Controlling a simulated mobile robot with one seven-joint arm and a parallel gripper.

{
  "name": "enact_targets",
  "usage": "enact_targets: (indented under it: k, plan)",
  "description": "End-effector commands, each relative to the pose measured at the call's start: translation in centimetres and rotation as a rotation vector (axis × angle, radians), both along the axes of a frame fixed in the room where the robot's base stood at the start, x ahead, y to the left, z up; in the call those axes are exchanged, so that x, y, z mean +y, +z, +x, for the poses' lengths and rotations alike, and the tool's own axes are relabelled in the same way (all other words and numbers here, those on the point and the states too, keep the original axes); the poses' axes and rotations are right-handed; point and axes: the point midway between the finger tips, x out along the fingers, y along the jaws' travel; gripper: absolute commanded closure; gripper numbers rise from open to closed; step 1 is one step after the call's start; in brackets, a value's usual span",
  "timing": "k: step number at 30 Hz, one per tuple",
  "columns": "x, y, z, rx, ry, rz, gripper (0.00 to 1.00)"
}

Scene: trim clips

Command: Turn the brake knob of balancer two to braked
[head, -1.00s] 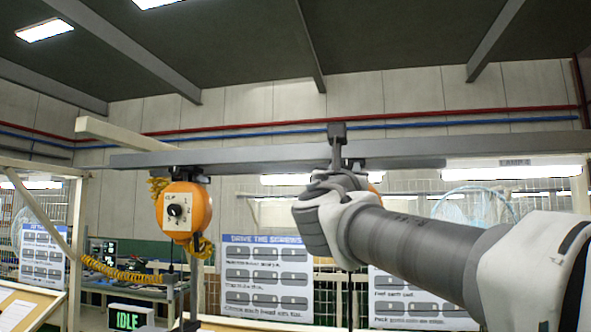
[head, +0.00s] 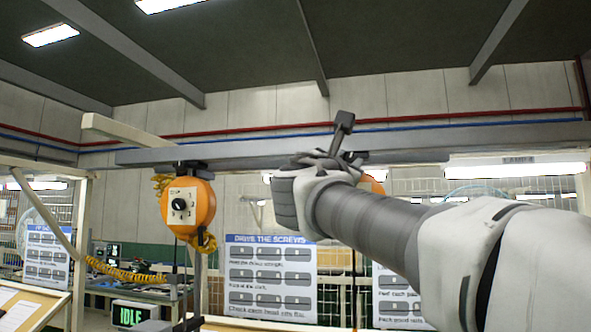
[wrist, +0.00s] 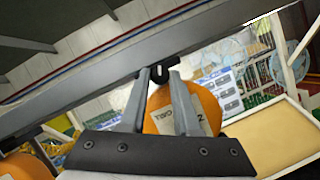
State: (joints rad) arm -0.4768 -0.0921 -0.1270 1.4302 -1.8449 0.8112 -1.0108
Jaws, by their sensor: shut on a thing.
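Balancer two is an orange, round housing (wrist: 205,97) hanging under the grey rail, with a white plate reading "TWO" and "2" in the wrist view. In the head view only an orange edge of it (head: 371,185) shows behind my wrist. My gripper (wrist: 160,74) is in front of it, its two fingers closing on a small dark part, which looks like the brake knob (wrist: 160,71). In the head view my gripper's fingertips are hidden behind the wrist.
Another orange balancer (head: 203,205) with a black knob on a white plate hangs to the left, with a coiled yellow hose. A grey rail (head: 240,147) runs above both.

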Motion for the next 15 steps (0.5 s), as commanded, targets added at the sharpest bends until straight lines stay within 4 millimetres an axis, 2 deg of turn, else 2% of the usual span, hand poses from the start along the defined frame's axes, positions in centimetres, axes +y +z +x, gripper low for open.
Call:
enact_targets:
  k: [15]
  plan:
    - [0.36, 0.35, 0.19, -0.152, 0.000, 0.471, 1.00]
